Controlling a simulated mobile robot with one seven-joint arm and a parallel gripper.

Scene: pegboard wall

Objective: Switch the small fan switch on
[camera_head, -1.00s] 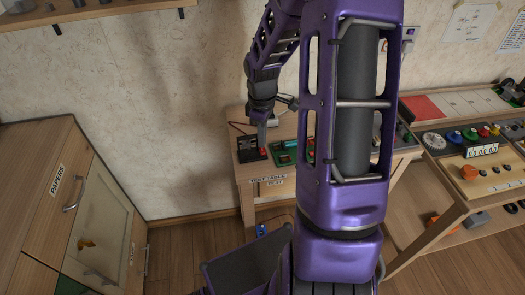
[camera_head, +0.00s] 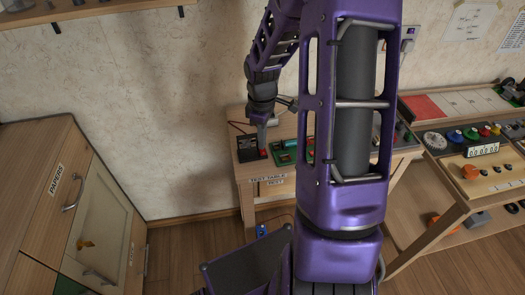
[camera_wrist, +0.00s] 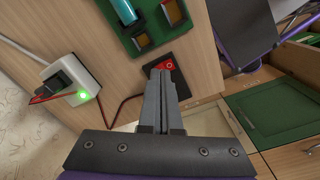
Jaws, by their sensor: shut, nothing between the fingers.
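The small fan switch shows as a red rocker (camera_wrist: 168,66) on a dark base in the wrist view. It also shows as a red spot (camera_head: 263,153) on the black fan unit (camera_head: 247,149) at the left end of the test table in the head view. My gripper (camera_wrist: 160,74) is shut and empty, its fingertips right at the rocker and covering part of it. In the head view my gripper (camera_head: 262,146) points down at the switch. I cannot tell whether the tips touch it or which way the rocker is tilted.
A green board (camera_wrist: 150,22) with a teal cylinder lies close to the switch. A white socket box (camera_wrist: 72,80) with a lit green light and a cable stands to the left in the wrist view. A papers cabinet (camera_head: 62,195) stands left of the table.

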